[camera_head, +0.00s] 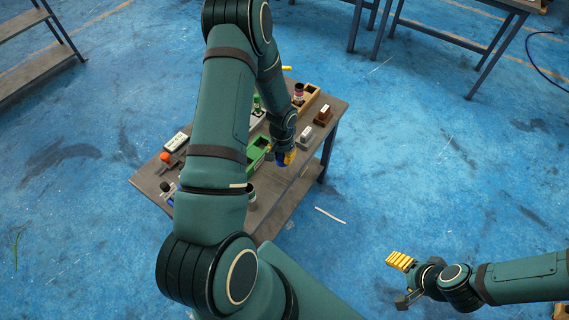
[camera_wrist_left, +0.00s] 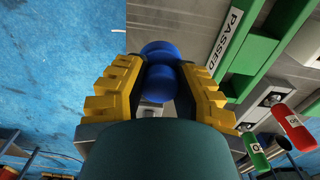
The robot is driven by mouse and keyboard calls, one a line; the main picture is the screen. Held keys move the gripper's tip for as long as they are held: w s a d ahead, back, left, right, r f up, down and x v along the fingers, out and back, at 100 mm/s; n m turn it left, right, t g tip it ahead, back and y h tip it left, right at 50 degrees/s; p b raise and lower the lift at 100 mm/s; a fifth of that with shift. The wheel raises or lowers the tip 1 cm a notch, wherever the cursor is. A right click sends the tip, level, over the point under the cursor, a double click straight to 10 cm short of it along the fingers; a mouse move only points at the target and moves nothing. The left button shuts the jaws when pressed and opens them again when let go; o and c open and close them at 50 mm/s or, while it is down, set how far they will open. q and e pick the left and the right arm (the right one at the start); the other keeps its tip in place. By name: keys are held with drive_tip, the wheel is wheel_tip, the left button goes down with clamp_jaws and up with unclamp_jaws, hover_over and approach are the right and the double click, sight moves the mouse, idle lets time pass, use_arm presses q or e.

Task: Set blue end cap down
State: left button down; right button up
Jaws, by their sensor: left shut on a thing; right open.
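The blue end cap (camera_wrist_left: 160,78) is between the yellow fingers of my left gripper (camera_wrist_left: 160,95) in the left wrist view. In the head view my left gripper (camera_head: 286,158) hangs over the right edge of the table (camera_head: 290,195), with a bit of blue at its fingers. The gripper is shut on the cap. Whether the cap touches the table cannot be told. My right gripper (camera_head: 402,278) is open and empty, over the floor at the lower right, away from the table.
A green tray (camera_head: 258,152) is beside the left gripper; a "PASSED" label (camera_wrist_left: 226,38) shows near green edging in the wrist view. A wooden box (camera_head: 308,98), a dark red block (camera_head: 323,115) and a grey block (camera_head: 306,136) stand nearby. My left arm hides part of the table.

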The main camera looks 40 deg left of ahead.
sight(282, 171)
use_arm(q)
drive_tip(key=shift+f+b, duration=0.3)
drive_tip(key=shift+f, duration=2.6)
drive_tip(key=shift+f, duration=0.2)
drive_tip(key=c, duration=0.9)
unclamp_jaws()
drive_tip(key=shift+o, duration=0.2)
drive_tip(key=shift+r, duration=0.1)
